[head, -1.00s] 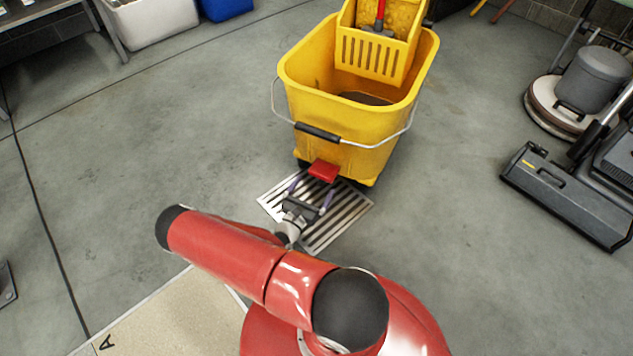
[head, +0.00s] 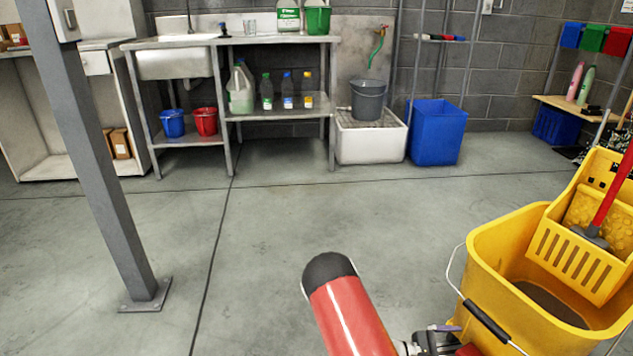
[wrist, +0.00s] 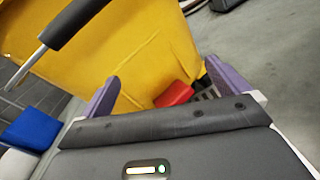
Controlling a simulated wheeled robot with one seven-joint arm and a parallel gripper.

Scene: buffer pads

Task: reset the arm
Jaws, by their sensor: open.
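My red arm (head: 350,318) reaches in from the bottom of the head view. My gripper shows in part at the bottom edge of that view (head: 438,340), close to the front of a yellow mop bucket (head: 490,255). In the wrist view my gripper (wrist: 161,76) has its two purple fingers spread wide with nothing held between them. A red piece (wrist: 175,94) low on the yellow bucket (wrist: 150,55) shows beyond the gap between the fingers. Whether a finger touches the bucket cannot be told.
The bucket's black handle grip (head: 487,321) hangs close to my gripper. A grey post (head: 100,150) stands at left. A steel sink table (head: 270,110), white basin (head: 370,143) and blue bin (head: 437,132) line the back wall. The floor between is clear.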

